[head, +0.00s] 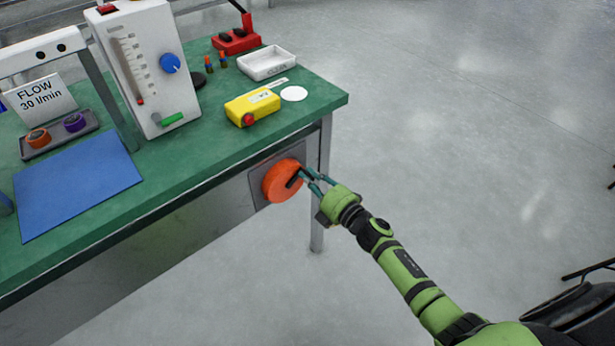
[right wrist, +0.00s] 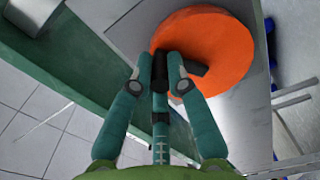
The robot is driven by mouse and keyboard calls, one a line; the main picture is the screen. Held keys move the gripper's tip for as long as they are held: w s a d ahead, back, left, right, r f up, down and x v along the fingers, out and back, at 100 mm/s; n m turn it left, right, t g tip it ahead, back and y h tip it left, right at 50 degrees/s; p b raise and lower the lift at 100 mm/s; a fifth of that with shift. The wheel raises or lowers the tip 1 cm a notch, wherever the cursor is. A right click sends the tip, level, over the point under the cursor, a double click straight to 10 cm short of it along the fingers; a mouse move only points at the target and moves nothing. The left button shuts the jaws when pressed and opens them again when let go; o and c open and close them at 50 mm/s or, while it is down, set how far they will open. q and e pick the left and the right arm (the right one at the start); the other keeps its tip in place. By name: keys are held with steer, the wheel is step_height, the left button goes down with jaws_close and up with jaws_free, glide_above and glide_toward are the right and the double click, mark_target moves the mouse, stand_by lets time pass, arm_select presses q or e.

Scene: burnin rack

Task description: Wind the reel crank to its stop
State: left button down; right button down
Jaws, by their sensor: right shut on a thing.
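The orange reel (head: 279,183) is a round disc on a grey plate (head: 259,191) at the front side of the green bench, below its right corner. It fills the upper right of the right wrist view (right wrist: 225,45). Its black crank (head: 294,181) sticks out from the reel's face; in the right wrist view a dark arm shows on the disc. My right gripper (head: 312,181) is shut on the crank's black handle (right wrist: 160,70), with one teal finger on each side. Part of the handle is hidden by the fingers. My left gripper is in neither view.
The green bench (head: 205,135) holds a white flow meter (head: 150,75), a yellow box (head: 252,107), a white tray (head: 267,63), a red device (head: 237,40) and a blue mat (head: 80,185). A bench leg (head: 317,220) stands close behind the reel.

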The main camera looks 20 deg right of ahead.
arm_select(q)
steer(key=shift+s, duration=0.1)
arm_select(e)
steer(key=shift+w+d+f+m, duration=0.15)
steer(key=shift+f+m, duration=0.4)
steer(key=shift+m, duration=0.6)
steer(key=shift+s+d+f+m, duration=0.1)
steer(key=shift+f+m, duration=0.4)
steer(key=shift+m, duration=0.7)
steer(key=shift+w+d+f+m, duration=0.15)
steer(key=shift+f+m, duration=0.4)
steer(key=shift+m, duration=0.6)
steer(key=shift+s, duration=0.1)
steer(key=c, duration=1.2)
jaws_free()
